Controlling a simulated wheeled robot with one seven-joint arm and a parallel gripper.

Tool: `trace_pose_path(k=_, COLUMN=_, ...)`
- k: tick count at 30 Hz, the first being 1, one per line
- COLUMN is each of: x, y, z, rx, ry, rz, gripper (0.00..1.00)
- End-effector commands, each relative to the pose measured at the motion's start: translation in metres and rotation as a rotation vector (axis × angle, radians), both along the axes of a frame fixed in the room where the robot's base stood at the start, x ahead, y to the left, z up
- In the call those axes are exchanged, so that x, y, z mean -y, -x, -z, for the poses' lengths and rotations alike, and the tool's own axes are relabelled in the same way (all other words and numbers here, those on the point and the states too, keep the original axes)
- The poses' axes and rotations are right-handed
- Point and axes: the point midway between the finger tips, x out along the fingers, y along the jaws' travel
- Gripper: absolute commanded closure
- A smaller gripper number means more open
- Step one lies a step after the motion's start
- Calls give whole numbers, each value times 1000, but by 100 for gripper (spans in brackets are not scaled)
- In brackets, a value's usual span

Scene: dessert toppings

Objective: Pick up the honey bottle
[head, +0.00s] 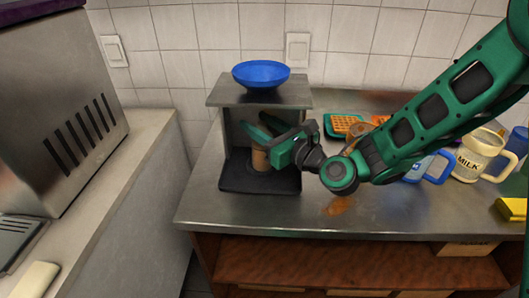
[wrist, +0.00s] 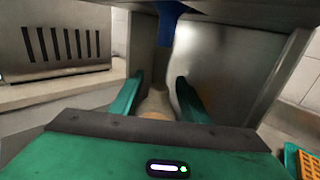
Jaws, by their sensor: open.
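A brown cylindrical container (head: 261,160), which looks like the honey bottle, stands upright inside a grey open-fronted stand. No label on it can be read. In the wrist view a pale tan tapered top (wrist: 155,103) shows between my fingers, and its lower part is hidden by my gripper's body. My gripper (head: 256,122) reaches into the stand from the right at the height of the container's top. It is open, with one green finger on each side of the tapered top (wrist: 160,85). I cannot tell whether either finger touches it.
The grey stand (head: 228,98) closes in around my gripper with its roof and walls. A blue bowl (head: 261,73) sits on the roof. A blue part (wrist: 168,22) hangs above my fingers. A milk mug (head: 470,160) and blue mug (head: 434,169) stand right.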

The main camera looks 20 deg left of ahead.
Motion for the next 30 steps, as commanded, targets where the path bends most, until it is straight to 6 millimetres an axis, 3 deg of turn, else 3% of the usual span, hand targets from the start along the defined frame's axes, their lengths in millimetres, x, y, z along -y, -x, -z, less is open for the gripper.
trace_pose_path(k=6, x=-20, y=-12, z=0, rx=2, ry=1, rz=-1, gripper=59)
trace_pose_path(k=14, x=-21, y=-13, z=0, rx=0, ry=0, rz=0, gripper=59)
trace_pose_path(k=19, x=-21, y=-13, z=0, rx=0, ry=0, rz=0, gripper=97)
trace_pose_path(k=20, x=-21, y=-13, z=0, rx=-1, ry=1, rz=0, gripper=100)
trace_pose_path(k=30, x=-20, y=-13, z=1, rx=0, ry=1, rz=1, gripper=100)
